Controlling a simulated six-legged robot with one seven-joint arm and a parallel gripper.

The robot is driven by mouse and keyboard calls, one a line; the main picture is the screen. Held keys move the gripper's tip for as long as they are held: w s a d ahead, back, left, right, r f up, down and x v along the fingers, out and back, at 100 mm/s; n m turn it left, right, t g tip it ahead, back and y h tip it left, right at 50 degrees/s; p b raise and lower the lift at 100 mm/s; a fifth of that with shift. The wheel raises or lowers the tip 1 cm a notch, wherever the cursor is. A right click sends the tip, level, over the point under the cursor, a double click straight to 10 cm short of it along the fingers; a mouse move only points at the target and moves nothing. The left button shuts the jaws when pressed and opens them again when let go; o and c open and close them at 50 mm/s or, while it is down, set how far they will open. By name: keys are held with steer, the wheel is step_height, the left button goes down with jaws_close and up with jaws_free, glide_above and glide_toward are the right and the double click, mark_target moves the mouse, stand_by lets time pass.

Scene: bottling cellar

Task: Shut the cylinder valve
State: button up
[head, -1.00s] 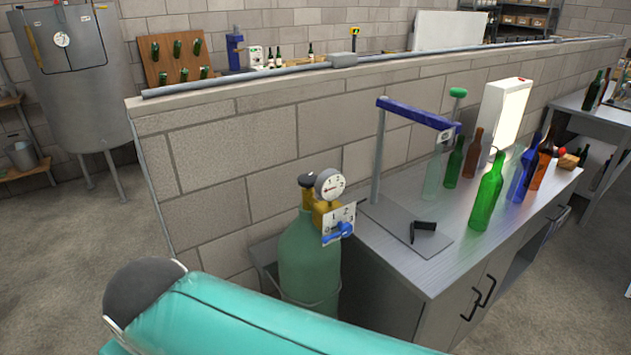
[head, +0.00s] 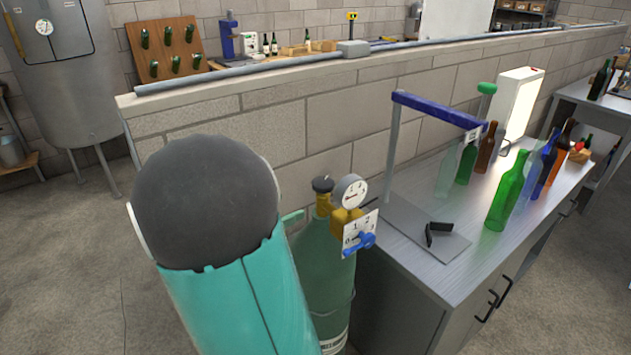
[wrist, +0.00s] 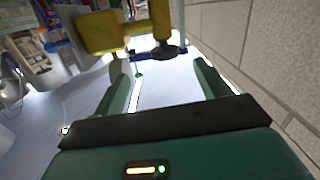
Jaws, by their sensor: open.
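The green gas cylinder (head: 328,262) stands on the floor at the bench's left end. Its brass valve (head: 344,222) carries a black round knob (head: 322,184), a dial gauge (head: 350,191) and a numbered plate (head: 352,239) with a blue handle (head: 360,242) low on it. In the wrist view, the brass valve body (wrist: 125,32) and black knob (wrist: 166,51) show beyond my fingertips. My gripper (wrist: 168,72) is open, with nothing between its fingers. In the head view, one teal finger shows just left of the valve; my arm hides the rest and part of the cylinder.
A metal bench (head: 450,268) stands right of the cylinder, with a blue-armed stand (head: 437,108), a small black object (head: 438,231) and several bottles, including a green one (head: 506,190). A low block wall (head: 250,130) runs behind. Floor at left is clear.

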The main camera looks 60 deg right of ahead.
mark_target(329, 184)
steer(key=shift+m+h, duration=0.3)
steer(key=shift+h, duration=0.1)
steer(key=x, duration=1.4)
steer(key=shift+d, duration=0.3)
steer(key=shift+r, duration=0.1)
steer(key=c, duration=1)
